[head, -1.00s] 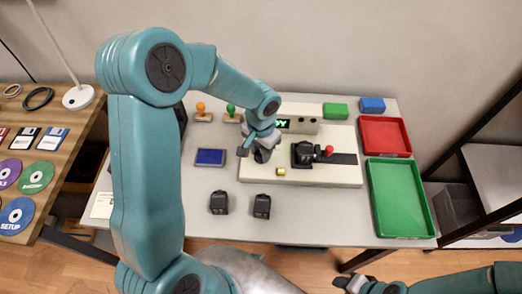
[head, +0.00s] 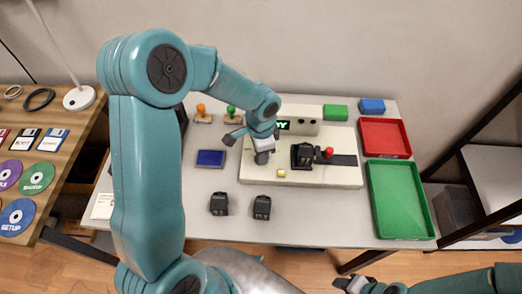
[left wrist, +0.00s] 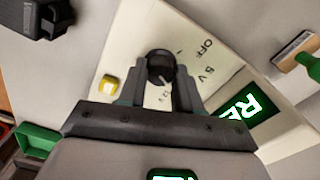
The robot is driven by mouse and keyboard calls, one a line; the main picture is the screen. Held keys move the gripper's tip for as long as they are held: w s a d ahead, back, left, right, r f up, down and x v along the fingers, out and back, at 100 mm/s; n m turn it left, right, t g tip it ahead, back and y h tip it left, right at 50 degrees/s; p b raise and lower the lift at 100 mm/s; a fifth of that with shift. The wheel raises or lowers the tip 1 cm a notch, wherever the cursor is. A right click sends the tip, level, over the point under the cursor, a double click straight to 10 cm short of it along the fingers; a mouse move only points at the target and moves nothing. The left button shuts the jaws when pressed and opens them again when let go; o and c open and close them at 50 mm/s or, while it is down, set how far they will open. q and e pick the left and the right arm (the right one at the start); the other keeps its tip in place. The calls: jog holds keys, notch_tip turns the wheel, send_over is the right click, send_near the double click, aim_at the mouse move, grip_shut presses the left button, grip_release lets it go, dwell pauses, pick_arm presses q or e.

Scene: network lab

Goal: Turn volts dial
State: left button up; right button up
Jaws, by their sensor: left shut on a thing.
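The volts dial (left wrist: 160,66) is a round black knob on a cream panel (left wrist: 130,50), shown in the left wrist view. Labels reading OFF, 5 V and a partly hidden 12 V curve around it. A pale pointer line shows on the knob, but its exact setting is hard to tell. My left gripper (left wrist: 158,84) is shut on the dial, one finger on each side. In the head view my left gripper (head: 262,157) covers the dial on the device's left part. My right gripper (head: 350,283) is low at the right, away from the device.
A lit green display (left wrist: 240,110) sits beside the dial, partly hidden. A yellow button (head: 281,173) and a black fixture with a red knob (head: 328,152) are on the device. A blue pad (head: 210,158), stamps, two black blocks and red and green trays surround it.

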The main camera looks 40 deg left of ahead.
dwell(0.4)
pick_arm(q)
jog(key=o, duration=1)
jog(key=shift+o, duration=0.2)
jog(key=shift+r, duration=0.1)
notch_tip(320, 180, up, 16)
jog(key=shift+p, duration=0.3)
jog(key=shift+r, duration=0.1)
